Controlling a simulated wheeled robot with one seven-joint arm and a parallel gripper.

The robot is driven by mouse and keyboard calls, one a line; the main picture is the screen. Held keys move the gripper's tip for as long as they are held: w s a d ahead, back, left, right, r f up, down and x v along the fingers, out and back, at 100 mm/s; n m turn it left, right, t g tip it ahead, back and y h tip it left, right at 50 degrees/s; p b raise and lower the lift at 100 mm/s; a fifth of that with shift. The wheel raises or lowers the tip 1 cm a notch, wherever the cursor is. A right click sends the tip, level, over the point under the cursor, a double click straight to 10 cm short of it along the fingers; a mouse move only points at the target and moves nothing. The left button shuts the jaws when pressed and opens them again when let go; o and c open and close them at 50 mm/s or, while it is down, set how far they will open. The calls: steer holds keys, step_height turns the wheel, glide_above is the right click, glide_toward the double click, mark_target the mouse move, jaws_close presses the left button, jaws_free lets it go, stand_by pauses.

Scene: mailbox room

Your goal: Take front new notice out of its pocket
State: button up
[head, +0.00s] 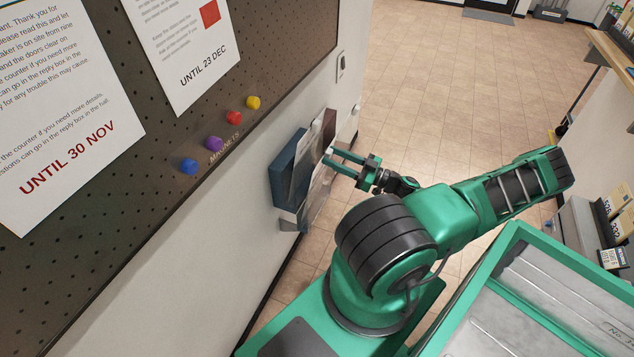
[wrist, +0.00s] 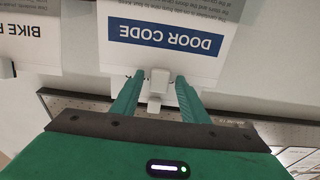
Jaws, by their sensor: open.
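In the head view a dark blue wall pocket (head: 289,168) hangs on the white wall below the board, with pale sheets (head: 318,180) standing in it. My gripper (head: 328,156) is open beside the sheets, its fingers pointing at them from the right. In the wrist view a white notice with a blue DOOR CODE header (wrist: 165,36) appears upside down. The open fingers (wrist: 158,79) reach its header edge, one on each side of a small pale block (wrist: 159,82). I cannot tell whether the fingers touch the sheet, or which sheet is the front new notice.
A dark pegboard (head: 150,165) carries two posted notices and several coloured magnets (head: 234,118). Another sheet marked BIKE (wrist: 28,38) is at the left in the wrist view. The tiled floor (head: 440,75) is open beyond the arm. A counter with boxes (head: 615,225) stands at the right.

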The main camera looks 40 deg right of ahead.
steer(key=c, duration=1)
steer(key=shift+o, duration=0.2)
steer(key=s+d+r, duration=0.1)
steer(key=s+r, duration=0.2)
steer(key=r, duration=1.7)
steer(key=shift+s+d, duration=0.15)
steer(key=shift+r, duration=0.1)
